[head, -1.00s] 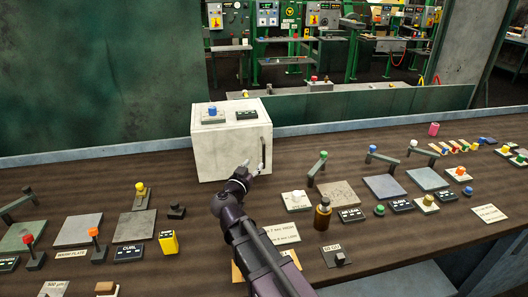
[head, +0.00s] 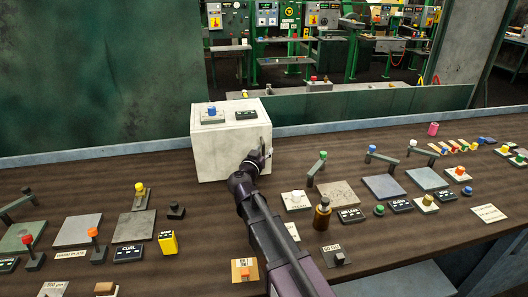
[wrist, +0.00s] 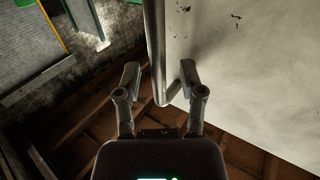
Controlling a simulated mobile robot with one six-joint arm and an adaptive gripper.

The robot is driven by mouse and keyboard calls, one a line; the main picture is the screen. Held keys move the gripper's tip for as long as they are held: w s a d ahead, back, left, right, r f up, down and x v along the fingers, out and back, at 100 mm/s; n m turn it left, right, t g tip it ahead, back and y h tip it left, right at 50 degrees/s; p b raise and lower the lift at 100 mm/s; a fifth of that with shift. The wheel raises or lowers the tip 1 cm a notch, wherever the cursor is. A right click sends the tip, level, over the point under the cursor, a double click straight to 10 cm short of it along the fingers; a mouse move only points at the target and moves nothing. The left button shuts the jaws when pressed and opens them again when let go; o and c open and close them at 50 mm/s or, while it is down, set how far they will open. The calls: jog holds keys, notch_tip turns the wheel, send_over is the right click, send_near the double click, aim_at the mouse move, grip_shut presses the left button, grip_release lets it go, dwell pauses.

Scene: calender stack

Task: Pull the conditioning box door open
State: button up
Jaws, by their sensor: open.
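The conditioning box (head: 222,150) is a pale, box-shaped cabinet standing at the back of the bench. Its door looks closed. A vertical bar handle (wrist: 157,55) shows in the wrist view, close to the pale door face (wrist: 245,70). My gripper (wrist: 158,80) is open, with one finger on each side of the lower end of the handle. The right finger lies between the handle and the door face in the picture. I cannot tell whether either finger touches the bar. In the head view my gripper (head: 262,152) is at the box's right front edge and hides most of the handle.
A blue knob (head: 212,110) and a dark label block (head: 246,114) sit on the box top. Right of my arm stand a lever with a green knob (head: 322,156) and a brown bottle (head: 322,215). Grey plates and a yellow block (head: 167,242) lie to the left.

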grip_shut()
jog(key=shift+d, duration=0.1)
